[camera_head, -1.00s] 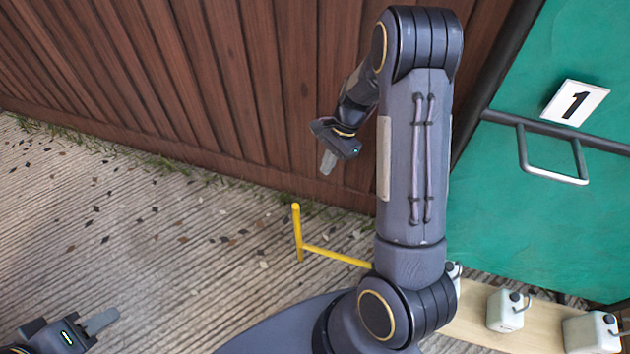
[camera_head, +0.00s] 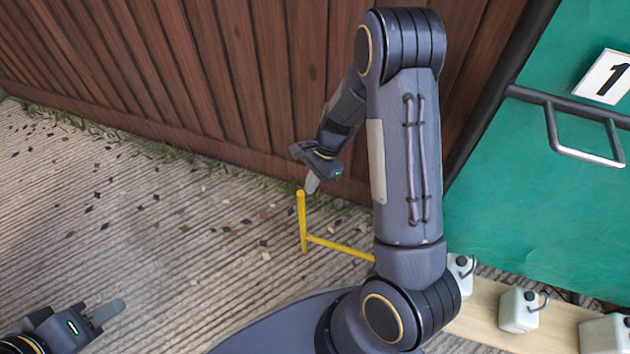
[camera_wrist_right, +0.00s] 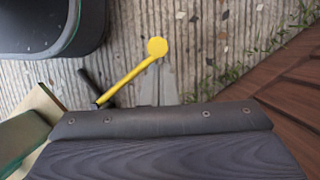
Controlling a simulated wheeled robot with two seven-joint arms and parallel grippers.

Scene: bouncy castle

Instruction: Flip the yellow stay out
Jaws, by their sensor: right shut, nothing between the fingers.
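The yellow stay (camera_head: 338,247) shows in the head view as a thin bar with an upright post at its left end; my right arm hides its right end. In the right wrist view the stay (camera_wrist_right: 126,82) runs from a round yellow knob down left to a dark bar. My right gripper (camera_head: 311,186) is shut and empty, pointing down just above the top of the post. In the right wrist view its fingertips (camera_wrist_right: 158,72) lie close by the knob; I cannot tell whether they touch. My left gripper (camera_head: 112,312) is low at the left, away from the stay.
A brown plank fence (camera_head: 190,80) runs along the back. A green panel (camera_head: 540,200) with a dark rail, a handle (camera_head: 590,150) and a number 1 sign (camera_head: 603,77) is at the right. White jugs (camera_head: 519,310) stand on a wooden board (camera_head: 480,318). The ground at left is clear.

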